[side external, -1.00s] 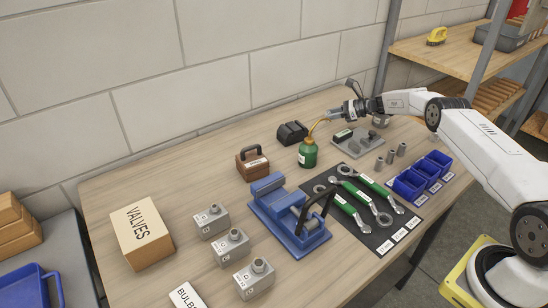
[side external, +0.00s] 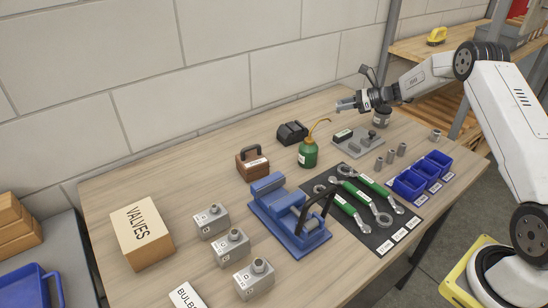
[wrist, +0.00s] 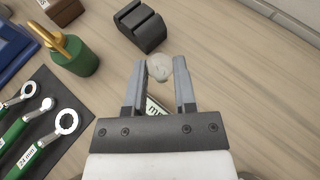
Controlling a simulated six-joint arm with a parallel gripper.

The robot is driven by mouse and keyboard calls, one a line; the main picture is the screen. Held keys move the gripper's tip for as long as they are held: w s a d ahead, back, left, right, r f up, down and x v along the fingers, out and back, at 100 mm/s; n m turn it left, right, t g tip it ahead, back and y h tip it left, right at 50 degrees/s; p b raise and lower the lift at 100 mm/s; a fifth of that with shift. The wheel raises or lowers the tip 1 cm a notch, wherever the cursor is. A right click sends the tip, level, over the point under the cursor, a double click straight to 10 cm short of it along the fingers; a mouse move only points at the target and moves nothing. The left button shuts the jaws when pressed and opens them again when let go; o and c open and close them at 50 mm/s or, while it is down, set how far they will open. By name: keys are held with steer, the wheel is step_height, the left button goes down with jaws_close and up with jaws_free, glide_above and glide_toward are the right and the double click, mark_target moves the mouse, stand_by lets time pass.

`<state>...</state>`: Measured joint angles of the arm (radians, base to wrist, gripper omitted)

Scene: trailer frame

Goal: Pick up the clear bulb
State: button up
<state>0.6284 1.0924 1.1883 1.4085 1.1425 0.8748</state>
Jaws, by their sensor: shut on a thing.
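The clear bulb (wrist: 159,67) is a small round translucent thing between my gripper's fingertips in the wrist view. My gripper (wrist: 160,72) is shut on it, with one grey finger on each side. In the side external view my gripper (side external: 343,104) is above the back right of the bench, near the oil can's spout. The bulb is too small to make out there.
The green oil can (side external: 308,156) stands below and left of my gripper, its spout rising. A black notched block (side external: 292,133), a grey plate (side external: 357,145) and several grey cylinders (side external: 390,157) are nearby. Spanners lie on a black mat (side external: 383,246); blue bins (side external: 408,186) stand right.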

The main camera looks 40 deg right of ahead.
steer(key=s+a+r, duration=0.2)
steer(key=s+r, duration=0.1)
steer(key=s, duration=0.4)
steer(key=shift+s+a+r, duration=0.25)
steer(key=shift+s, duration=0.05)
stand_by(0.6)
